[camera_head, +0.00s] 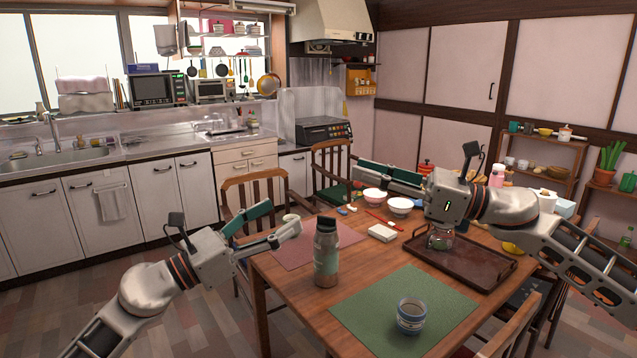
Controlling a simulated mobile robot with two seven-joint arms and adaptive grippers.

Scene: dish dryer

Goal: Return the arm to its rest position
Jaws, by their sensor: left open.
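My left gripper (281,216) is at the left edge of the wooden table, with its fingers spread apart and nothing seen between them. My right arm hides part of the table's back right.
The wooden table (290,288) holds a bottle (326,252), a cup (410,316) on a green mat (372,306), a white bowl (400,206) and a brown tray (483,272) with a glass jar (440,238). Chairs (255,190) stand around it. Floor at left is free.

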